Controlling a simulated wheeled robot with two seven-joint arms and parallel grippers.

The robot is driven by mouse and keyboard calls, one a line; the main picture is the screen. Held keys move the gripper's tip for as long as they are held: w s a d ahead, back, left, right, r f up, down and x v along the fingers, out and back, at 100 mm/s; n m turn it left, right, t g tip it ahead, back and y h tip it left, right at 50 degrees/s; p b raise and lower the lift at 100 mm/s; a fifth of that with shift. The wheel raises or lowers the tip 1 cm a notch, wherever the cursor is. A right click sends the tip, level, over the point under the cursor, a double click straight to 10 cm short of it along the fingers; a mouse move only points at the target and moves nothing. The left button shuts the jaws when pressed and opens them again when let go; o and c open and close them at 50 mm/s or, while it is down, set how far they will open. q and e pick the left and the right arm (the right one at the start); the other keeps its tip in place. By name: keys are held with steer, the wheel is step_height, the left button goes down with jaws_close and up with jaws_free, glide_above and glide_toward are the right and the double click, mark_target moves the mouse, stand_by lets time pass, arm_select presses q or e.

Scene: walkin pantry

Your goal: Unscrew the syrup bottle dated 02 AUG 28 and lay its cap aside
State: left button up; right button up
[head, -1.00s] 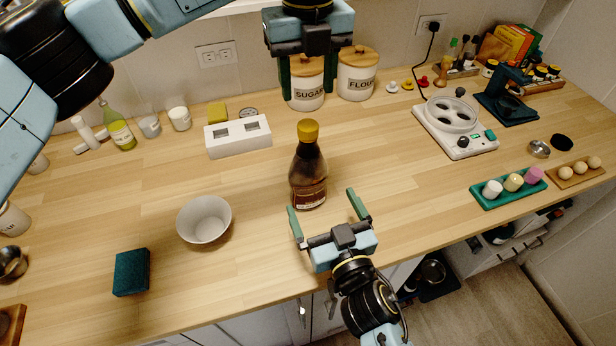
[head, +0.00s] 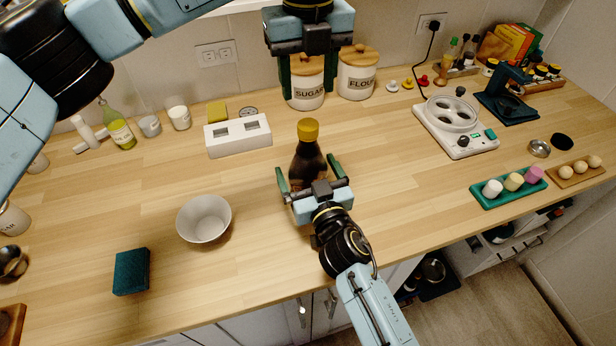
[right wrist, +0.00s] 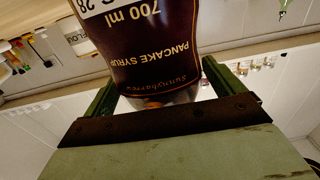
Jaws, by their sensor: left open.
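The syrup bottle (head: 307,162) is dark brown with a yellow cap (head: 308,130) and stands upright on the counter. In the right wrist view its label (right wrist: 155,45) reads pancake syrup, 700 ml, upside down, and the date is cut off except for a 28. My right gripper (head: 308,172) is open, with one finger on each side of the bottle's lower body; a gap seems to remain at the sides. The cap is on the bottle. My left gripper (head: 310,82) is open and empty, high behind the bottle, in front of the sugar canister (head: 307,92).
A white bowl (head: 204,219) and a dark teal block (head: 131,272) stand to the left. A white holder with two slots (head: 238,136) is behind left, and a flour canister (head: 358,74) behind. A white hotplate (head: 455,125) stands right. Counter between bottle and hotplate is clear.

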mark_target(308, 124)
steer(key=c, duration=1.2)
arm_select(q)
steer(key=shift+m, duration=0.3)
arm_select(e)
steer(key=c, duration=0.4)
arm_select(q)
steer(key=m, duration=0.8)
steer(key=shift+f, duration=0.55)
step_height(308, 124, down, 7)
steer(key=shift+r, duration=0.1)
